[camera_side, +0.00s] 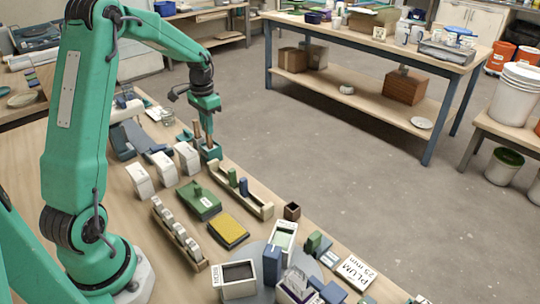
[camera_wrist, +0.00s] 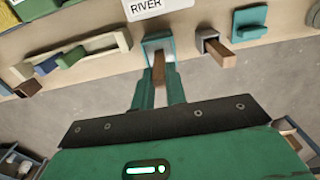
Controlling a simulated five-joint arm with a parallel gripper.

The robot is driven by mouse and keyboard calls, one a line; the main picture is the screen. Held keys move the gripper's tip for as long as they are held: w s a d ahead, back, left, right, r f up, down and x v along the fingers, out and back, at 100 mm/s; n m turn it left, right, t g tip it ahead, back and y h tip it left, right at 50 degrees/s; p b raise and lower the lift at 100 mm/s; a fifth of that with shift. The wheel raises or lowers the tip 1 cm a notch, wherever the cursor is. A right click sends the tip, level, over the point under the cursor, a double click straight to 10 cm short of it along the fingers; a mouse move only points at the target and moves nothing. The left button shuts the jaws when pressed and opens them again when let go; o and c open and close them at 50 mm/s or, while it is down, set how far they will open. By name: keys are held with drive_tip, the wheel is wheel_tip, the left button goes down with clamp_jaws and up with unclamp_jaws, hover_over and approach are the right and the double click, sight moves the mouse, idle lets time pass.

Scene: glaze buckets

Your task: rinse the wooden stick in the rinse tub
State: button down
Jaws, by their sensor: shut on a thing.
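My gripper (camera_side: 208,133) points down at the far end of the table. Its teal fingers (camera_wrist: 158,93) are shut on a wooden stick (camera_wrist: 159,68), which also shows in the side view (camera_side: 210,142). The stick's lower end is at the opening of a small teal tub (camera_wrist: 158,42) with a pale inside. This tub, which I take for the rinse tub, stands right below the gripper in the side view (camera_side: 211,153). I cannot tell how deep the stick's end is, and no label shows on the tub.
A second brown stick (camera_wrist: 223,54) stands in a small holder close by. A pale rack (camera_side: 236,190) with blue and green pieces lies on the nearer side. White label blocks (camera_side: 162,169) stand to the left. A dark brown box (camera_side: 292,211) sits near the table edge.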

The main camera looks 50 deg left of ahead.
drive_tip(key=shift+r, duration=2.05)
drive_tip(key=shift+r, duration=0.1)
drive_tip(key=shift+r, duration=1.9)
